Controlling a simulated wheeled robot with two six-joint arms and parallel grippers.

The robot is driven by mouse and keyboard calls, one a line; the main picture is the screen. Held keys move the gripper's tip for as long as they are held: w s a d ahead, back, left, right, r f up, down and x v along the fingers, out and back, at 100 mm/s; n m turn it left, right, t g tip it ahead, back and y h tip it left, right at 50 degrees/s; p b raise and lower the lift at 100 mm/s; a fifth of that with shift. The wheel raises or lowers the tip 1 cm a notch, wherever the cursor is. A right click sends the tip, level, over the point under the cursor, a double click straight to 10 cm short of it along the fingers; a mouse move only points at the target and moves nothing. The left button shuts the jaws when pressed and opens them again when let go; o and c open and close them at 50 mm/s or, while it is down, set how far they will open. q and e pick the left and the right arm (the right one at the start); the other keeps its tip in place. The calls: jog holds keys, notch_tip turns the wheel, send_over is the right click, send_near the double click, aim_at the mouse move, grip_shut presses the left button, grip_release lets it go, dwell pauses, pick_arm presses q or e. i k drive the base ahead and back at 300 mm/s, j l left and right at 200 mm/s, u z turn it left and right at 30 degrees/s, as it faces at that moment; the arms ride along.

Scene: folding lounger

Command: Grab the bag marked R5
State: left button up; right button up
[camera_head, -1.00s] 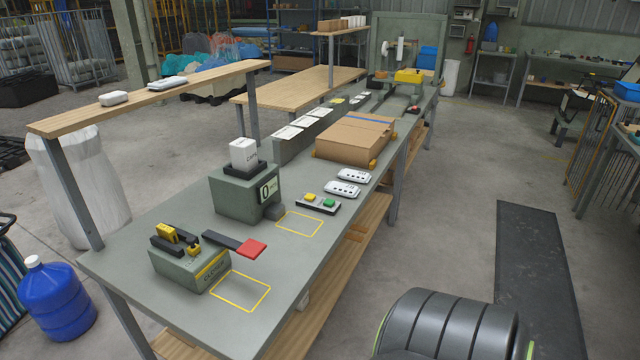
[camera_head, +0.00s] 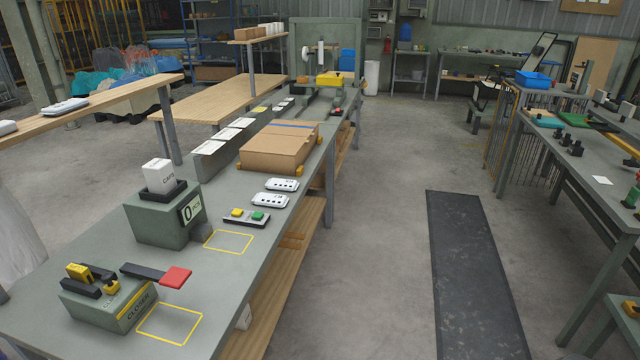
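No marking R5 can be read on anything in view. Two small white packs with dark marks, a farther one (camera_head: 283,184) and a nearer one (camera_head: 269,200), lie flat on the long grey workbench (camera_head: 225,272), in front of a cardboard box. Two more white packs lie on the raised wooden shelf at the left, one whole (camera_head: 66,106) and one cut by the picture edge (camera_head: 6,127). I cannot tell whether any of these is the bag. Neither of my grippers shows.
A dark mat (camera_head: 470,270) lies on open floor. Another workbench (camera_head: 590,180) stands right.

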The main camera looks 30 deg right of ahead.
aim_at(289, 185)
jog(key=z, duration=0.85)
jog(key=i+l, duration=0.4)
jog(key=l, duration=0.15)
jog(key=i+l+u, duration=0.1)
jog(key=i+l, duration=0.75)
jog(key=l, duration=0.25)
